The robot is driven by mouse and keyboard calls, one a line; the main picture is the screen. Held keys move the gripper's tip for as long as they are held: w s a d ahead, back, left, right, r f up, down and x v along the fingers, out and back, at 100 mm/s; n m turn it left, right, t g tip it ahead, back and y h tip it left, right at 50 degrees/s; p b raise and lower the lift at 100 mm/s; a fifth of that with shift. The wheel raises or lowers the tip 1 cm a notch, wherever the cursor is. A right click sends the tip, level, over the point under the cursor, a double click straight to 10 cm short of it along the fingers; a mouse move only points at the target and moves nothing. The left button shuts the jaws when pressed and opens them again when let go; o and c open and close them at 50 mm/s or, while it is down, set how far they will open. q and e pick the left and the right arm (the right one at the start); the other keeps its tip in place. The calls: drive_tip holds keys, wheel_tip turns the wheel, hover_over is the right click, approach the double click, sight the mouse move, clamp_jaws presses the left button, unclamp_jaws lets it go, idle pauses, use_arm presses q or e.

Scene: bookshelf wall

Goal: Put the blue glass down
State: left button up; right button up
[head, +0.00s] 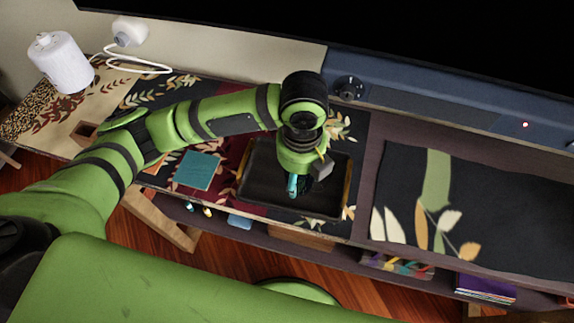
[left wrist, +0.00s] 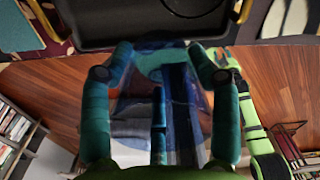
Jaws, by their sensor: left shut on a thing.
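My left gripper (head: 293,186) points down over the black tray (head: 255,190) in the head view. In the left wrist view its teal fingers (left wrist: 162,62) are shut on the blue glass (left wrist: 160,100), one on each side. The glass is see-through, with the floor and shelf showing through it. In the head view the gripper and arm hide the glass, so I cannot tell its height above the tray. The tray (left wrist: 95,30) has gold handles and lies past the fingertips in the wrist view.
A teal book (head: 198,171) lies left of the tray on the patterned cabinet top. A dark leaf-patterned mat (head: 470,200) covers the clear right part. A white cylinder (head: 60,62) stands far left. A dark screen and blue bar (head: 400,95) run along the back.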

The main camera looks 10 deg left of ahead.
use_arm(q)
drive_tip(key=w+a+f, duration=0.4)
drive_tip(key=a, duration=0.1)
drive_tip(key=w+a+f, duration=0.1)
drive_tip(key=w+a, duration=0.1)
drive_tip(key=shift+w+a+f, duration=0.15)
drive_tip(key=shift+a+f, duration=0.05)
drive_tip(key=shift+f, duration=0.2)
drive_tip(key=shift+w+f, duration=0.1)
drive_tip(key=shift+f+p, duration=0.3)
drive_tip(key=shift+f, duration=1.7)
drive_tip(key=shift+f, duration=0.1)
drive_tip(key=o, duration=1.4)
drive_tip(key=shift+o, duration=0.2)
wheel_tip(320, 180, up, 12)
drive_tip(key=shift+a, duration=0.1)
